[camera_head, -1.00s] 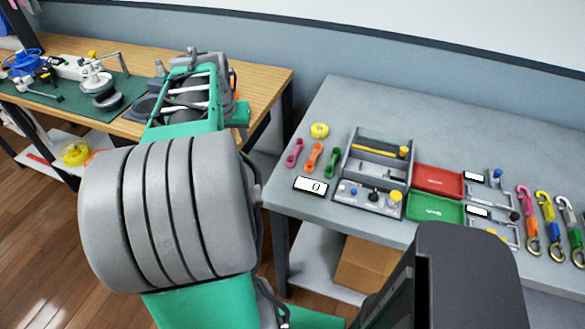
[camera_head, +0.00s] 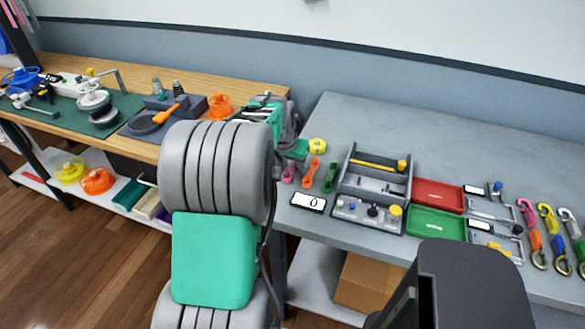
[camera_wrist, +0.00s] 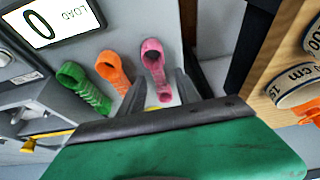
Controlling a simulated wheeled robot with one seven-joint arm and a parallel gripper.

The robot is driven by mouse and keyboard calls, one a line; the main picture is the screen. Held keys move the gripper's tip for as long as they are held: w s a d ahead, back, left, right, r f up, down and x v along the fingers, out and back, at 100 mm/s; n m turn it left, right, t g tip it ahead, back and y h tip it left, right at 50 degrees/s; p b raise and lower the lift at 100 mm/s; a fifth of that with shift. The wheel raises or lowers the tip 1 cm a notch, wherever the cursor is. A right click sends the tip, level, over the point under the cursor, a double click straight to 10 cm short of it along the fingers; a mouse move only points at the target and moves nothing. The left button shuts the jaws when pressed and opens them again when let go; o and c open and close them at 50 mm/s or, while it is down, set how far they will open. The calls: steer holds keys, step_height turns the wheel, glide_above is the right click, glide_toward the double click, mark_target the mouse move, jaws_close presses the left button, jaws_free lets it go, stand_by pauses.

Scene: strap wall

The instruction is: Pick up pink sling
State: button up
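The pink sling (camera_wrist: 153,57) lies flat on the grey table in the wrist view, with its loop end away from my gripper. My gripper (camera_wrist: 159,88) is open, one dark finger on each side of the sling's near part. I cannot tell whether the fingers touch it or how far above the table they are. In the head view, the pink sling (camera_head: 288,173) shows only in part beside my arm, and my fingertips are hidden. An orange sling (camera_wrist: 111,70) and a green sling (camera_wrist: 82,87) lie to its left in the wrist view.
A display reading 0 (camera_head: 308,202) lies in front of the slings. A yellow tape measure (camera_head: 317,146) is behind them. A grey organizer (camera_head: 367,210) and red tray (camera_head: 437,194) are to the right. A wooden bench (camera_head: 130,72) stands left, past a gap.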

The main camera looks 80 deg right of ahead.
jaws_close()
stand_by(0.6)
